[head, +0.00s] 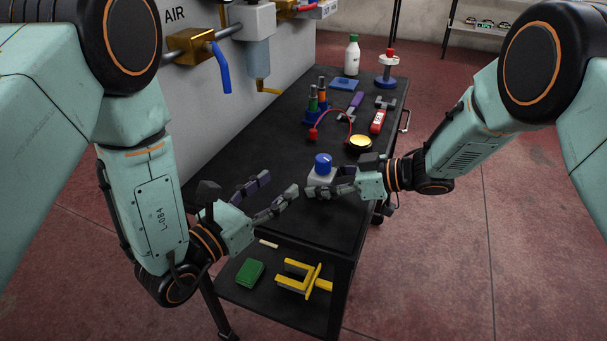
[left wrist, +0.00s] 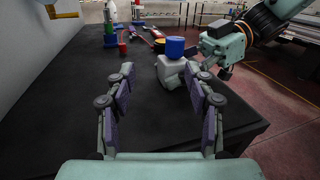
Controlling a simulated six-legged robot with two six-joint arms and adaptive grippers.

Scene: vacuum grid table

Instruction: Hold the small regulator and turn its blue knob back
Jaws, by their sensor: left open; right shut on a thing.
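The small regulator is a pale grey block (head: 321,178) with a blue knob (head: 323,163) on top, standing upright on the black cart top. It also shows in the left wrist view as a grey body (left wrist: 171,72) under the blue knob (left wrist: 175,46). My right gripper (head: 318,189) is shut on the regulator's body from the right; its far finger is partly hidden. My left gripper (head: 281,188) is open and empty, to the left of the regulator and apart from it. In the left wrist view the regulator lies beyond the open left fingers (left wrist: 163,82).
A wall panel with a blue-handled valve (head: 221,68) rises at left. The black cart top (head: 230,166) is clear near the left gripper.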

